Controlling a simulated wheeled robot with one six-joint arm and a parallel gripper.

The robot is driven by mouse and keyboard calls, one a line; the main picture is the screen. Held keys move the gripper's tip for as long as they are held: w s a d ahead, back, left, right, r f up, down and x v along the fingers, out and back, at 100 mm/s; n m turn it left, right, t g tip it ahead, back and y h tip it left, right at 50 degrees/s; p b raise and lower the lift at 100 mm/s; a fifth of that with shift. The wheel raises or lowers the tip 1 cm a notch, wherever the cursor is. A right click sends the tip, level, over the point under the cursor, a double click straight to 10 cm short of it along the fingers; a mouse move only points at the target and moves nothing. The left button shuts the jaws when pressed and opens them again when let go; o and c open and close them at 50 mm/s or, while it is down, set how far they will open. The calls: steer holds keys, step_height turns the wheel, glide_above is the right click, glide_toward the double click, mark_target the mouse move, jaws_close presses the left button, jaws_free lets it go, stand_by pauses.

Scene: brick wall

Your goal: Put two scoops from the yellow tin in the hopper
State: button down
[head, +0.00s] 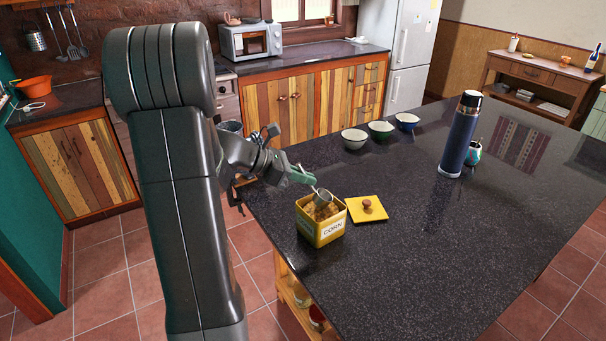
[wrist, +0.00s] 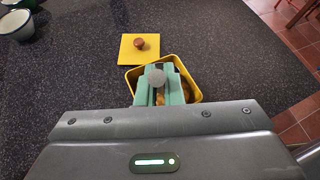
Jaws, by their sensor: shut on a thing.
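The yellow tin (head: 321,232), labelled CORN, stands open on the dark counter with yellow-brown grain showing inside. It also shows in the wrist view (wrist: 131,76). A metal scoop (head: 323,197) has its cup at the tin's mouth, over the grain; how deep it sits is unclear. My gripper (head: 301,176) is shut on the scoop's handle, just above the tin's back left rim. In the wrist view its green fingers (wrist: 160,90) are over the tin. A dark rimmed vessel (head: 230,127), partly hidden by my arm, may be the hopper; I cannot tell.
The yellow lid (head: 366,209) with its brown knob lies right of the tin. White (head: 354,139), green (head: 380,130) and blue (head: 406,122) bowls stand farther back. A tall blue flask (head: 459,135) and small patterned pot (head: 473,153) stand right. The front right counter is clear.

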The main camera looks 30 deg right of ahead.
step_height(320, 180, down, 6)
steer(key=b, duration=0.6)
steer(key=shift+s+d+h, duration=0.2)
steer(key=shift+d+h, duration=0.1)
steer(key=shift+d, duration=0.05)
steer(key=shift+d+f+b, duration=0.1)
steer(key=shift+d+b, duration=0.05)
steer(key=shift+b, duration=0.25)
steer(key=shift+h, duration=0.3)
